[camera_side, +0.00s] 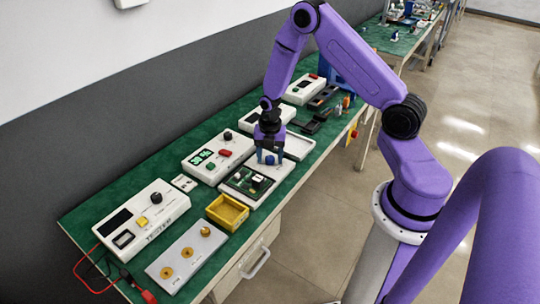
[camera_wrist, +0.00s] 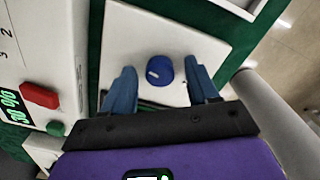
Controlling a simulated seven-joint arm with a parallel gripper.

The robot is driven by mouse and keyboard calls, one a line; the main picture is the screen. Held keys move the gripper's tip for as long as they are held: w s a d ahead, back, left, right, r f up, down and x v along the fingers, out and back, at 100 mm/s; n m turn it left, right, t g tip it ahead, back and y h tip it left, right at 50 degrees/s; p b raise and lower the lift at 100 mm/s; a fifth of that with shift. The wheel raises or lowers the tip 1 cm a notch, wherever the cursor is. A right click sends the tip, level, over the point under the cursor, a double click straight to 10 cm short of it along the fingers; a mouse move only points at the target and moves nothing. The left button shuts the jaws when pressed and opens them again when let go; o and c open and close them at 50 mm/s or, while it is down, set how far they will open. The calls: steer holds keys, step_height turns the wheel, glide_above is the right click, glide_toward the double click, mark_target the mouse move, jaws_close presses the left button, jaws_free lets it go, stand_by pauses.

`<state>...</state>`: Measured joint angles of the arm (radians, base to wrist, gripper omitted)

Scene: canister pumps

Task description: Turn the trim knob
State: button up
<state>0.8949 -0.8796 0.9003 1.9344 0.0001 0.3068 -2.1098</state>
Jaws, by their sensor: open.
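The trim knob (camera_wrist: 160,71) is a round blue knob with a white pointer mark, seen in the wrist view. It sits on a white panel (camera_wrist: 135,35), and the mark points to the picture's left. My gripper (camera_wrist: 163,69) is open, with one blue finger on each side of the knob. A gap shows between each finger and the knob, so neither appears to touch it. In the side view my gripper (camera_side: 269,158) is low over the white fixture (camera_side: 280,172). There the knob is hard to tell apart from the blue fingers.
A green circuit board (camera_side: 248,181) lies on the fixture beside my gripper. A white meter box with a red button (camera_wrist: 40,95) stands close on the left. A yellow bin (camera_side: 228,212) and a tester (camera_side: 141,219) stand farther along the green bench (camera_side: 85,213).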

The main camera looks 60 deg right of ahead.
steer(key=c, duration=1)
steer(key=shift+c, duration=0.2)
steer(key=shift+m, duration=0.3)
